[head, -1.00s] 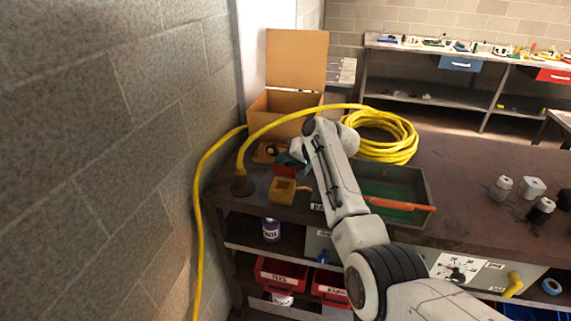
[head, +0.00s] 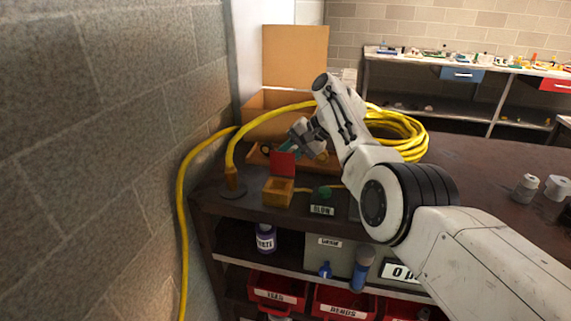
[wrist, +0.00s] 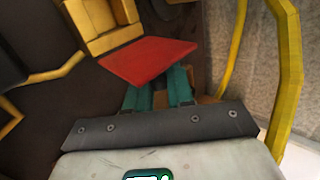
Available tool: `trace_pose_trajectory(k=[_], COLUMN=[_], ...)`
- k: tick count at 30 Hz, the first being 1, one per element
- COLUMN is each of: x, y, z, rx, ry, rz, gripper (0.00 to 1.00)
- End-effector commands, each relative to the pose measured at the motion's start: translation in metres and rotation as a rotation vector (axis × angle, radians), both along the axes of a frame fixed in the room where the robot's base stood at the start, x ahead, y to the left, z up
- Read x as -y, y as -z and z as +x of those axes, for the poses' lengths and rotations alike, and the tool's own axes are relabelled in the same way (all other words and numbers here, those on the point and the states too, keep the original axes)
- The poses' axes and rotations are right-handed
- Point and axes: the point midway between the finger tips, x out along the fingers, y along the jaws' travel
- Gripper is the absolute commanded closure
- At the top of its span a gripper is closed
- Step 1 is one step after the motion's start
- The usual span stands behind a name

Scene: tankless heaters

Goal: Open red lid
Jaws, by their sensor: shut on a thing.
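The red lid (head: 283,162) stands steeply raised at the back of a small yellow-brown box (head: 278,193) on the bench, so the box's top is open. My gripper (head: 293,148) is behind and above the box, its teal fingers at the lid's upper edge. In the wrist view the red lid (wrist: 148,61) lies across the tips of my gripper (wrist: 158,88), which is shut on its edge. The box (wrist: 104,25) shows beyond the lid there. The fingertips' contact is partly hidden by the lid.
A yellow hose (head: 181,200) arches beside and behind the box, close to my gripper; its coil (head: 405,135) lies to the right. An open cardboard box (head: 295,57) stands behind. A block wall (head: 100,150) is at left. Red bins (head: 278,288) sit below.

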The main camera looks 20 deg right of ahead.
Motion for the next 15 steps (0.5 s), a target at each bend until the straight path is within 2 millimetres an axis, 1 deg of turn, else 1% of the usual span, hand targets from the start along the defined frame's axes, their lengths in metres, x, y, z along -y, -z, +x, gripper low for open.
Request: trace_pose_trajectory(k=[1,15], x=[0.0006,-0.0005], y=[0.0027,0.0010], z=[0.0011,0.0000], rx=[-0.002,-0.030], ry=[0.003,0.004], rz=[0.005,0.024], gripper=[1.00,1.00])
